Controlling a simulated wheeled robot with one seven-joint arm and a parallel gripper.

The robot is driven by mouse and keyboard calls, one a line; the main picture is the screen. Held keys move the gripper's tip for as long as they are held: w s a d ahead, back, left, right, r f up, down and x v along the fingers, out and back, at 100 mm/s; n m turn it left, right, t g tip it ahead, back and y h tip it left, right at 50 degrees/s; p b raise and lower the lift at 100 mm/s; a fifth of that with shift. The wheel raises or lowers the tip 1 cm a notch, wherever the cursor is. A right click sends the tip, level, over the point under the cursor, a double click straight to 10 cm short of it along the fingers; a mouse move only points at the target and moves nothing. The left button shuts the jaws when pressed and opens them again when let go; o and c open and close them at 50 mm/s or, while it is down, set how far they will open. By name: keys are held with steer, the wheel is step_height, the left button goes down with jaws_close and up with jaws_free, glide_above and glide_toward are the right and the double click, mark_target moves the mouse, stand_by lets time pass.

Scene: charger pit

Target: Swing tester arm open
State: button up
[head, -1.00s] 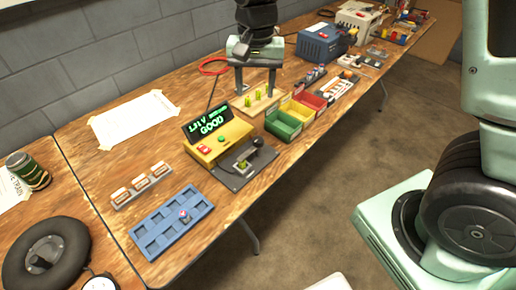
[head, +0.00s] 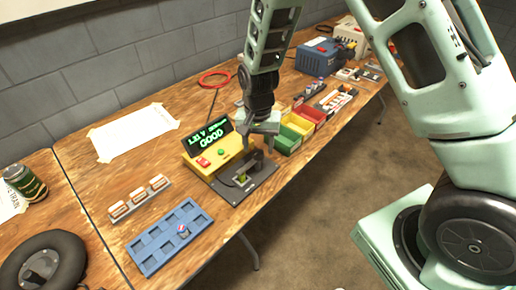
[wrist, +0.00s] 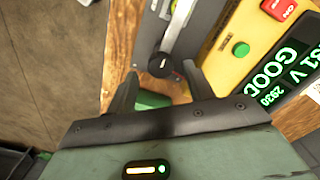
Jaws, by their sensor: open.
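The battery tester (head: 212,160) is a yellow box with a lit display reading GOOD, a red ON button and a green button. Its dark grey base plate (head: 240,191) carries a small cell seat. The tester arm (wrist: 180,30) is a pale metal lever ending in a black knob (wrist: 160,65). My gripper (head: 262,146) is over the right end of the base plate and partly hides the arm in the head view. In the wrist view my gripper (wrist: 159,75) is open, with the knob between its fingertips and a gap on each side. I cannot tell its depth between them.
A blue tray (head: 150,256) holding one small cell (head: 184,230) lies in front, near a rack of white-and-brown pieces (head: 139,198). Green (head: 287,139), yellow and red bins stand just right of the tester. A paper sheet (head: 133,132) lies flat behind.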

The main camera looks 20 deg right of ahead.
steer(key=shift+f, duration=1.05)
jaws_close()
